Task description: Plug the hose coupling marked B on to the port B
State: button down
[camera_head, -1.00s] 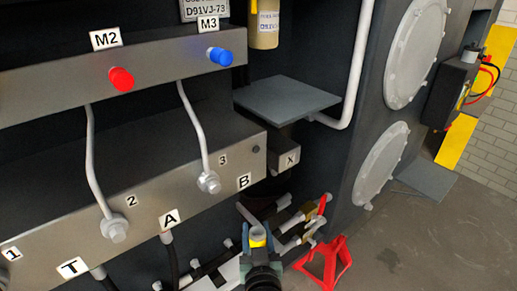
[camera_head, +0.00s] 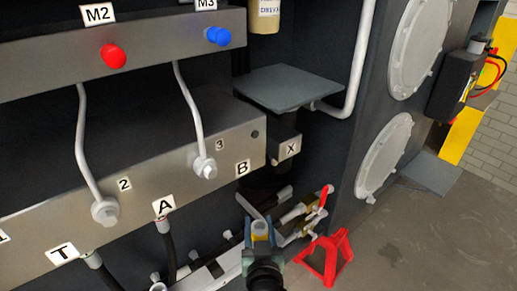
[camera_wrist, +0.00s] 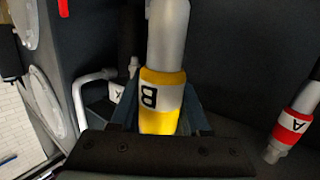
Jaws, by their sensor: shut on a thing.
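In the wrist view the hose coupling marked B (camera_wrist: 162,100), a grey metal tube with a yellow and white band, stands between the fingers of my gripper (camera_wrist: 160,118), which is shut on it. In the head view my gripper (camera_head: 260,240) is at the bottom centre with the coupling's yellow band (camera_head: 260,227) just showing. The B label (camera_head: 242,168) is on the right end of the grey metal block (camera_head: 140,193), above and left of my gripper. The port B opening itself is not visible; it appears hidden under the block. The coupling is apart from the block.
Hoses are on the block at labels A (camera_head: 163,205) and T (camera_head: 62,254). A block marked X (camera_head: 287,149) is right of B.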

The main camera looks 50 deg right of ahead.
jog(key=shift+w+r, duration=0.1)
jog(key=shift+r, duration=0.05)
jog(key=w+d+b, duration=0.2)
jog(key=w+b, duration=1)
jog(key=w, duration=0.4)
jog(key=shift+d, duration=0.2)
jog(key=shift+w, duration=0.1)
jog(key=shift+r+p, duration=0.7)
jog(key=shift+r, duration=0.5)
jog(key=shift+r+p, duration=1.1)
jog(key=shift+r, duration=0.85)
dwell(1.0)
